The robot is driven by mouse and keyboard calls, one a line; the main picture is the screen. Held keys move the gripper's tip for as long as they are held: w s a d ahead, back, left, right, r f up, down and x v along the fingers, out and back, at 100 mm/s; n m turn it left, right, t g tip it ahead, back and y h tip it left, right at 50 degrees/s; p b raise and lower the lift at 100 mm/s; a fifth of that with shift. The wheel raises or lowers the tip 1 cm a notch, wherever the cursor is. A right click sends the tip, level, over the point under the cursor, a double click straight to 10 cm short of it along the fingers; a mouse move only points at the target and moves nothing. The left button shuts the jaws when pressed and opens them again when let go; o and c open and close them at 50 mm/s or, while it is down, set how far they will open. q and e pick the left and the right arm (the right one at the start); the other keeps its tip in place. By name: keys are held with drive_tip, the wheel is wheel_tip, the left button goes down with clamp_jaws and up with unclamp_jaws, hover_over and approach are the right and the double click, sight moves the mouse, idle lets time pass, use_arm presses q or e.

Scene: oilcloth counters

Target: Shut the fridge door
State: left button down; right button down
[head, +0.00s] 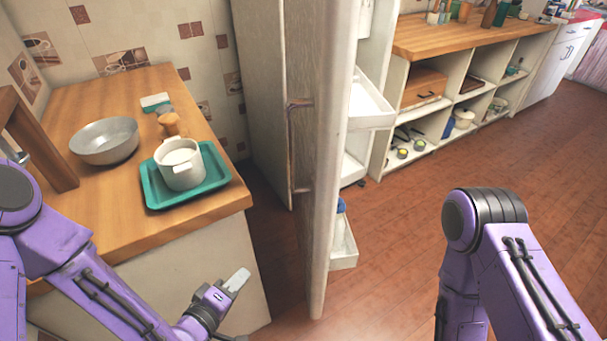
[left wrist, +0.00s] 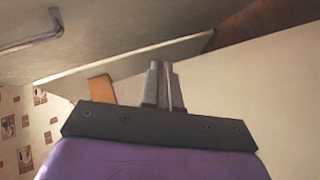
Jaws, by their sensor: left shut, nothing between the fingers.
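The fridge door (head: 338,150) stands open in the head view, seen almost edge-on. Its long handle (head: 297,145) is on the left side, and its inner shelves (head: 370,105) stick out on the right. The pale fridge body (head: 268,85) rises behind it. My left gripper (head: 238,281) is shut and empty, low between the counter and the door, on the handle side. In the left wrist view its closed fingers (left wrist: 161,85) show below a pale surface carrying the handle (left wrist: 35,38). I cannot tell if they touch anything. My right gripper is out of view.
The left wooden counter (head: 95,100) holds a grey bowl (head: 105,140), a white pot (head: 181,165) and a teal tray (head: 220,187). An open shelf unit (head: 450,85) stands behind the door at right. The wooden floor (head: 420,235) right of the door is clear.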

use_arm(q)
drive_tip(key=d+r+t+h, duration=0.2)
drive_tip(key=d+r+h, duration=0.3)
drive_tip(key=r, duration=0.4)
drive_tip(key=n, duration=0.1)
approach(315, 211)
drive_tip(key=w, duration=0.5)
drive_tip(key=shift+w+d+f, duration=0.1)
drive_tip(key=shift+d, duration=0.75)
drive_tip(key=shift+w+d+f, duration=0.1)
drive_tip(key=shift+d, duration=0.7)
